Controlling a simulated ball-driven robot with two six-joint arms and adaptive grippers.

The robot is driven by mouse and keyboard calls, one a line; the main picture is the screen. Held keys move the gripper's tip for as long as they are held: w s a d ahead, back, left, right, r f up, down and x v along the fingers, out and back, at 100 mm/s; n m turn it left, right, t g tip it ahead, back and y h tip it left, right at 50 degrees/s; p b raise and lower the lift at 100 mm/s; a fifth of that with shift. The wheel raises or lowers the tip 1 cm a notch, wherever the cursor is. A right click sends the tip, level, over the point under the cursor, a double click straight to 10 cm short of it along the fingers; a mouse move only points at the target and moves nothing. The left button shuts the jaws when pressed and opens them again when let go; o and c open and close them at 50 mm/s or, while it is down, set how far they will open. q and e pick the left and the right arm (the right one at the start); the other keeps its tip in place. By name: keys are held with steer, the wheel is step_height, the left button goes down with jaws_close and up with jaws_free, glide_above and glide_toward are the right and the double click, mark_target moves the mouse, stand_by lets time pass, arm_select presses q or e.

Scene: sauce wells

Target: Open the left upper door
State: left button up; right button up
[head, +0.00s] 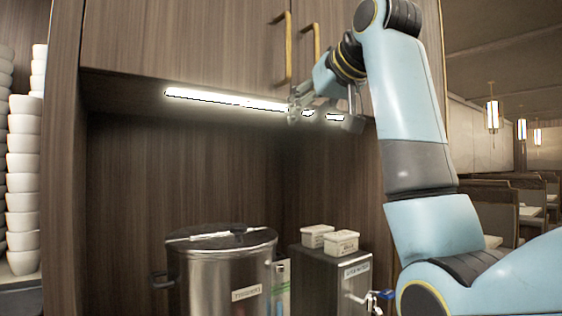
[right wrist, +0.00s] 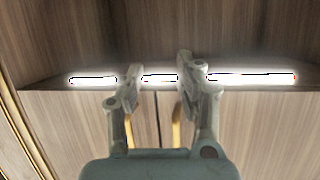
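The left upper door (head: 190,40) is a brown wood-grain panel and looks shut. Its brass bar handle (head: 287,48) stands upright near its right edge. In the right wrist view, which looks upside down, this handle (right wrist: 177,128) shows partly behind a finger. My right gripper (head: 322,114) is open and empty, at the height of the light strip, below and right of the handle. Its two spread fingers also show in the right wrist view (right wrist: 160,72). I cannot tell whether it touches the cabinet. My left gripper is not in view.
The right upper door (head: 345,15) with its own brass handle (head: 316,42) is beside it. A lit strip (head: 225,98) runs under the cabinet. Below stand a steel pot (head: 222,275) and a dispenser (head: 335,280) with small boxes on top. Bowls are stacked at left (head: 23,180).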

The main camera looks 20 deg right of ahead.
steer(key=s+a+r+t, duration=0.1)
steer(key=s+r+t, duration=0.25)
steer(key=r, duration=1.05)
glide_toward(289, 30)
steer(key=shift+n+t+y, duration=0.3)
steer(key=shift+t, duration=0.05)
steer(key=w+p, duration=0.1)
steer(key=w, duration=0.2)
steer(key=w+p, duration=0.1)
steer(key=w, duration=0.2)
steer(key=w+a+p, duration=0.1)
steer(key=w, duration=0.2)
steer(key=shift+w+f, duration=0.2)
steer(key=shift+f, duration=0.05)
steer(key=shift+w+a+f+p, duration=0.15)
steer(key=shift+w+p, duration=0.25)
steer(key=shift+w, duration=0.25)
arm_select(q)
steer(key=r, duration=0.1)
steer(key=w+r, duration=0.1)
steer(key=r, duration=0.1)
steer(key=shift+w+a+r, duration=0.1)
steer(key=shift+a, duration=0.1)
arm_select(e)
jaws_close()
